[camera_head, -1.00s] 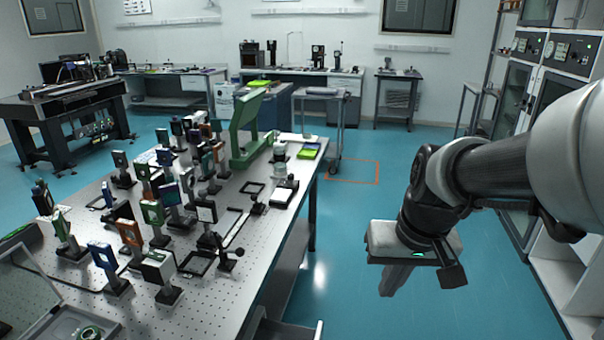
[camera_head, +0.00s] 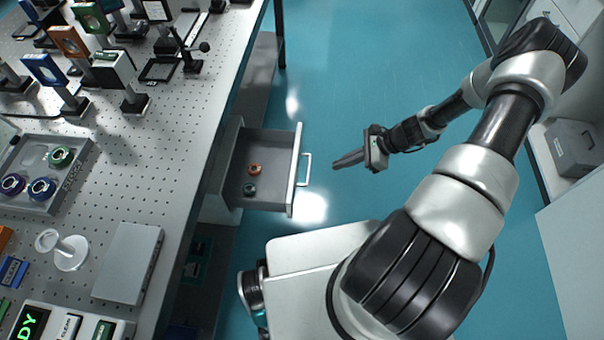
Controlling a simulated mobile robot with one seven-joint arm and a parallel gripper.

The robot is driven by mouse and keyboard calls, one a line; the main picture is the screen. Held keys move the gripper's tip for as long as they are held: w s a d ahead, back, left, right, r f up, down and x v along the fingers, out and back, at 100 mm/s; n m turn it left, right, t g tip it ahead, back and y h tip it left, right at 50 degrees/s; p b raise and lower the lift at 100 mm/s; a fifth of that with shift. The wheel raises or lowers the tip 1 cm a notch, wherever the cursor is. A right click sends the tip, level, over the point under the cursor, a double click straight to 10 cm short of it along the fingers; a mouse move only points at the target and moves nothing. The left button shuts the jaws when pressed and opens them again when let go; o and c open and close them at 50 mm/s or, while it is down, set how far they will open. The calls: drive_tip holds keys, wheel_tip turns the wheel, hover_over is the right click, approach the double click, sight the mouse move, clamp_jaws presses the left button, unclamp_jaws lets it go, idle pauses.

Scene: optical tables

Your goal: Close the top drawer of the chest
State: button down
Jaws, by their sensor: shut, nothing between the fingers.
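The chest's top drawer (camera_head: 270,143) is pulled out to the right from under the optical table. Its light front panel (camera_head: 295,172) has a pale bar handle (camera_head: 305,170) on the outer face. Inside the drawer lie an orange ring-like part (camera_head: 254,169) and a green one (camera_head: 249,189). The chest body (camera_head: 219,208) is mostly hidden under the tabletop. My gripper (camera_head: 336,163) is shut and empty, a short way right of the handle, apart from it, with its fingers pointing left toward the front panel.
The perforated optical table (camera_head: 165,190) fills the left, with several mounted optics at the back. A grey tray (camera_head: 75,190) of ring parts and a grey box (camera_head: 128,262) lie on it. Blue floor (camera_head: 390,70) is clear beyond my arm. A grey case (camera_head: 575,148) sits on a right-hand shelf.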

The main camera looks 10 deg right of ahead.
drive_tip(key=x, duration=0.4)
drive_tip(key=a+r+b+x, duration=0.1)
drive_tip(key=x, duration=0.3)
drive_tip(key=b+x, duration=0.1)
drive_tip(key=x, duration=0.3)
drive_tip(key=shift+w+a+f, duration=0.1)
drive_tip(key=shift+w+a, duration=0.2)
drive_tip(key=shift+a, duration=0.05)
drive_tip(key=shift+w+a, duration=0.15)
drive_tip(key=shift+a, duration=0.4)
drive_tip(key=shift+w+a, duration=0.15)
drive_tip(key=shift+a, duration=0.35)
drive_tip(key=w+a, duration=0.2)
drive_tip(key=a, duration=0.4)
drive_tip(key=w+a+b, duration=0.1)
drive_tip(key=w+a, duration=0.1)
drive_tip(key=a, duration=0.4)
drive_tip(key=w+a+b, duration=0.1)
drive_tip(key=w+a, duration=0.1)
drive_tip(key=a, duration=0.4)
drive_tip(key=shift+a, duration=0.4)
drive_tip(key=shift+w+a, duration=0.2)
drive_tip(key=shift+a, duration=0.25)
